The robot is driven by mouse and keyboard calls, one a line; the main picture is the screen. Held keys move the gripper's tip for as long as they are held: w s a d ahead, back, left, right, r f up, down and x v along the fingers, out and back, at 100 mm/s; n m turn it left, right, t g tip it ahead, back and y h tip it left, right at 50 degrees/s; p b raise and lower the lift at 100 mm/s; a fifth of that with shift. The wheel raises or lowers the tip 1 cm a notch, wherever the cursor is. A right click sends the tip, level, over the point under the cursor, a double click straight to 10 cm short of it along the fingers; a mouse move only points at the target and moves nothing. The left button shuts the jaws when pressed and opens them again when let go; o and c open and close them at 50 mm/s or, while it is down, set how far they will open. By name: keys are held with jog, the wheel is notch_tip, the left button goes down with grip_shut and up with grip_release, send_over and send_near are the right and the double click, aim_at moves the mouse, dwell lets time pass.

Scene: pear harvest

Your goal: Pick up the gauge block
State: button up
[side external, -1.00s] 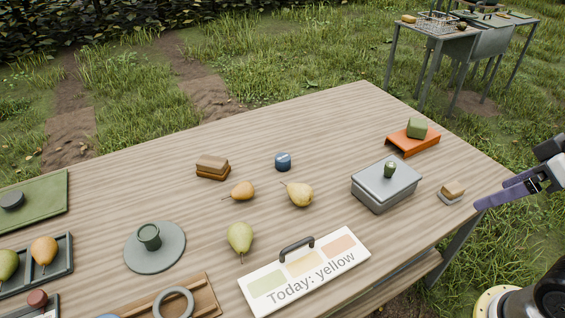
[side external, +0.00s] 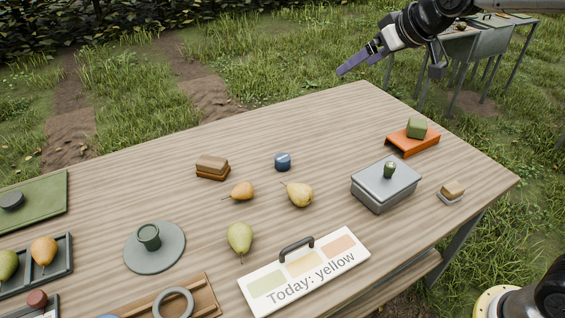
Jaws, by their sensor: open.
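No block is labelled, so I cannot tell which is the gauge block. A green block (side external: 416,128) sits on an orange stand (side external: 413,142) at the right rear of the table. A brown two-layer block (side external: 212,167) lies left of centre. A small tan-topped block (side external: 452,191) sits near the right edge. My gripper (side external: 345,70), with purple fingers, is open and empty. It is raised above the table's far edge, pointing down and left, apart from every block.
A grey lidded box (side external: 386,187) with a green knob stands at the right. Loose pears (side external: 299,194) and a dark blue round piece (side external: 283,161) lie mid-table. A "Today: yellow" sign (side external: 305,272) is at the front.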

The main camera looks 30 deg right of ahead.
jog(key=w+a+r+x, duration=0.1)
jog(key=x, duration=0.8)
jog(key=g, duration=0.3)
send_over(283, 157)
jog(key=s+d, duration=0.1)
jog(key=s, duration=0.5)
notch_tip(283, 157, down, 20)
jog(key=shift+n, duration=0.4)
jog(key=x, duration=0.7)
jog(key=shift+s+a+f, duration=0.1)
jog(key=shift+f, duration=0.3)
jog(key=shift+x, duration=2.8)
jog(key=shift+s+f, duration=0.1)
jog(key=shift+s, duration=0.05)
jog(key=c, duration=1.4)
jog(key=shift+c, duration=0.5)
